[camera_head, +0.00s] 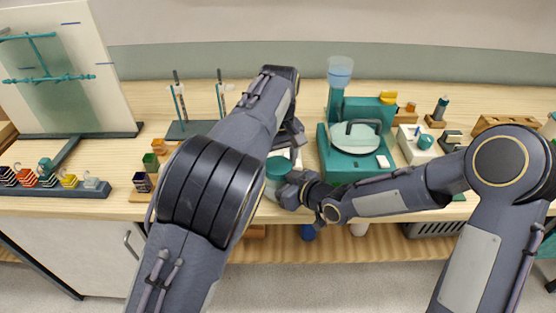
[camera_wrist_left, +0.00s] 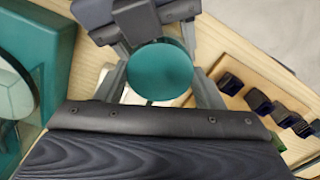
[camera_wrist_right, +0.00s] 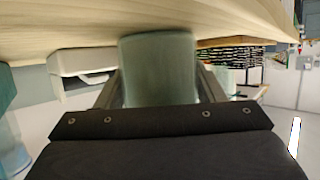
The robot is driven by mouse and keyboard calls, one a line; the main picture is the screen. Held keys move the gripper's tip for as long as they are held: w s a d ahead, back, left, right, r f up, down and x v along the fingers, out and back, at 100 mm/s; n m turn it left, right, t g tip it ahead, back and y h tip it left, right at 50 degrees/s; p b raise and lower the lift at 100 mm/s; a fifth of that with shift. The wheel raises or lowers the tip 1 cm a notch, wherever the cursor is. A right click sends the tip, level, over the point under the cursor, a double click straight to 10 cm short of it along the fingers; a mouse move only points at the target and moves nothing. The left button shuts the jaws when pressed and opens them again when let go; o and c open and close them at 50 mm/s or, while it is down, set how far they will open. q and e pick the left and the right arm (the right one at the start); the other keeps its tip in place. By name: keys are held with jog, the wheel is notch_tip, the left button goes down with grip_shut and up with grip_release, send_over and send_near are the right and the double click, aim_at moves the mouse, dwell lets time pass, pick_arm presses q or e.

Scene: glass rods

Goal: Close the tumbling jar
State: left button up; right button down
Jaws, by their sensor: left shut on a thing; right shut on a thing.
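The tumbling jar shows its round teal lid (camera_head: 278,167) in the head view, near the table's front edge. In the left wrist view the lid (camera_wrist_left: 160,72) sits between the fingers of my left gripper (camera_wrist_left: 158,58), which is shut on it from above. In the right wrist view the translucent grey-green jar body (camera_wrist_right: 158,70) stands between the fingers of my right gripper (camera_wrist_right: 158,85), which is shut on it from the side. My right gripper also shows in the head view (camera_head: 290,188). My left forearm hides part of the jar, and the seam between lid and body is hidden.
A teal machine (camera_head: 355,150) with a round clear cover stands right of the jar. Small dark and coloured blocks (camera_head: 143,182) lie to the left. A rack with two rods (camera_head: 190,128) stands behind. My two arms fill the front.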

pick_arm(q)
jog(key=m, duration=0.3)
jog(key=o, duration=1.1)
jog(key=shift+r, duration=2.25)
jog(key=o, duration=0.4)
jog(key=shift+c, duration=0.2)
